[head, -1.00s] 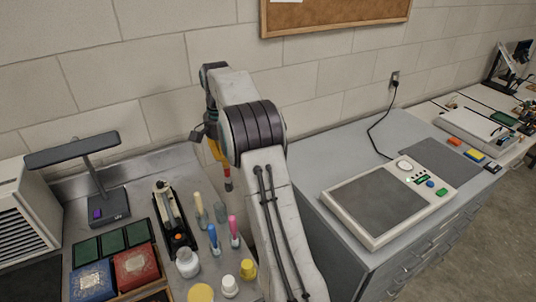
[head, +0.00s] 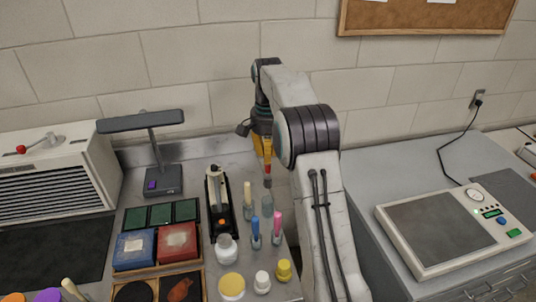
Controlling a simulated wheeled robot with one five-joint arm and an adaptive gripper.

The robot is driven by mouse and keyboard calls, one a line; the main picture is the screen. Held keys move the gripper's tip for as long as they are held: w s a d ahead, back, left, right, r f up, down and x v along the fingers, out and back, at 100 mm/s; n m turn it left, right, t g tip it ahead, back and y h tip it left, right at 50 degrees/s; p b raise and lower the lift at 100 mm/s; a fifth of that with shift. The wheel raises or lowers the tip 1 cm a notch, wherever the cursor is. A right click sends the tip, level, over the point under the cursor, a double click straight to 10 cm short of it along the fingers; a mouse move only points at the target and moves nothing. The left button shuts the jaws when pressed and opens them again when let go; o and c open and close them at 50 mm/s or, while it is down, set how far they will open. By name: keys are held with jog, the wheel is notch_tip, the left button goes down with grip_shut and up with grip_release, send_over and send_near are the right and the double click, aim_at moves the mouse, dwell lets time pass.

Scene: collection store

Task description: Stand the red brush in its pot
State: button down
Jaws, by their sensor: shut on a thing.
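My gripper (head: 264,150), with yellow-orange fingers, is shut on the red brush (head: 267,171) and points down at the back of the metal worktop. The brush hangs upright, its upper part hidden by the fingers. A small grey see-through pot (head: 267,205) stands just below the brush and looks empty. The brush's lower end appears just above the pot; I cannot tell their exact depth apart.
Close by stand pots with a cream brush (head: 248,194), a blue brush (head: 255,228) and a pink brush (head: 277,223). A black stand (head: 219,200) is to the left. White and yellow jars (head: 283,270) stand in front. A lamp (head: 152,122) is at the back left.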

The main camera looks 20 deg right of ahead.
aim_at(268, 177)
jog(key=shift+f+b, duration=3.85)
jog(key=shift+f, duration=1.2)
jog(key=c, duration=1.2)
grip_release()
jog(key=shift+r, duration=0.1)
jog(key=shift+r, duration=3.65)
